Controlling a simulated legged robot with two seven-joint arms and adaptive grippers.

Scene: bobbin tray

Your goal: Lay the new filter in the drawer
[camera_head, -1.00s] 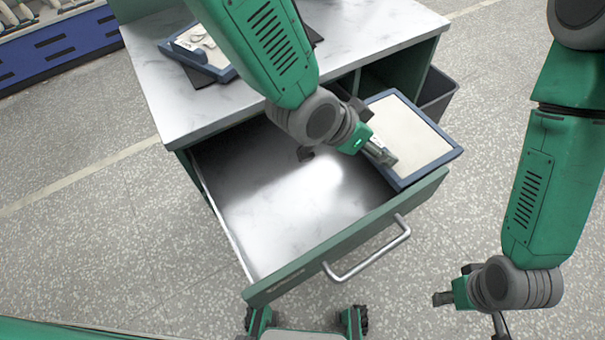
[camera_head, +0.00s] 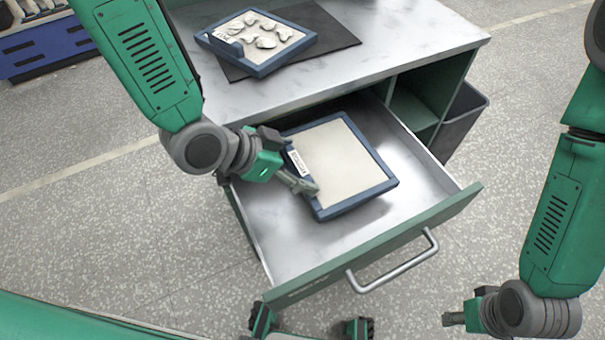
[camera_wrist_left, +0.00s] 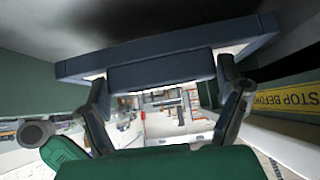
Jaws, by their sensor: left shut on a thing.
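The new filter, a clean pale panel in a blue frame (camera_head: 345,163), is over the open drawer (camera_head: 415,205) in the head view. My left gripper (camera_head: 300,172) is shut on the filter's left edge, at the side with the white label. The filter looks slightly tilted, with a shadow under it on the drawer floor; I cannot tell if any edge touches. In the left wrist view the filter's blue frame (camera_wrist_left: 165,60) spans between the fingers. My right gripper (camera_head: 462,314) is at the lower right, away from the drawer; its finger opening is unclear.
A used filter (camera_head: 256,42) with several grey pieces on it lies on a dark mat (camera_head: 325,35) on the worktop. A grey bin (camera_head: 462,120) stands right of the cabinet. The drawer's front panel has a metal handle (camera_head: 395,262). Drawer floor is bare around the filter.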

